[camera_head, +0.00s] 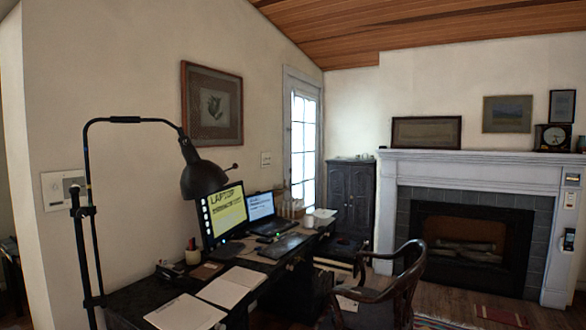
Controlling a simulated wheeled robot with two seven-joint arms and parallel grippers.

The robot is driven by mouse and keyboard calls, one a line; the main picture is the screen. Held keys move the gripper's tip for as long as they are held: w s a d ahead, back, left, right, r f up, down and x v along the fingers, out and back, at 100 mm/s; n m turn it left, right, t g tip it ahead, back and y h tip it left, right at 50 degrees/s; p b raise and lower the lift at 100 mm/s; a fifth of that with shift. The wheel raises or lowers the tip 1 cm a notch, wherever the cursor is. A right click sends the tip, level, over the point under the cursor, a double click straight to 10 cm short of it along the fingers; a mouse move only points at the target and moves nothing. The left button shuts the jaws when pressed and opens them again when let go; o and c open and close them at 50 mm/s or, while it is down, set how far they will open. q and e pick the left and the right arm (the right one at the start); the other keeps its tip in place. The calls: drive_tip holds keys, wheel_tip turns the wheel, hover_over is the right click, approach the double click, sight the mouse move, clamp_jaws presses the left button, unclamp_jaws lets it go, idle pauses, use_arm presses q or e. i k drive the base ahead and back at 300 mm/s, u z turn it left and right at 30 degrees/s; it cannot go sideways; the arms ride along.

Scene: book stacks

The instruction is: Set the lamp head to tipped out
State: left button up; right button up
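A black lamp stands at the left of the desk in the head view. Its thin stem rises and bends over to the right, and its dark bell-shaped lamp head (201,175) hangs from the end of the arm. The head's open side faces down and slightly right, in front of the monitor's left edge. A small knob on a short rod sticks out to the right of the head. Neither of my grippers is in view.
The dark desk (140,292) holds a monitor (228,212), a laptop (261,207), open papers (231,287) and small items. A wooden armchair (385,300) stands at its right. A white fireplace (470,170) is at the back right. Floor shows between chair and fireplace.

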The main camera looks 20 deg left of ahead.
sight(200, 178)
drive_tip(key=u, duration=0.05)
drive_tip(key=i, duration=1.55)
drive_tip(key=u, duration=0.75)
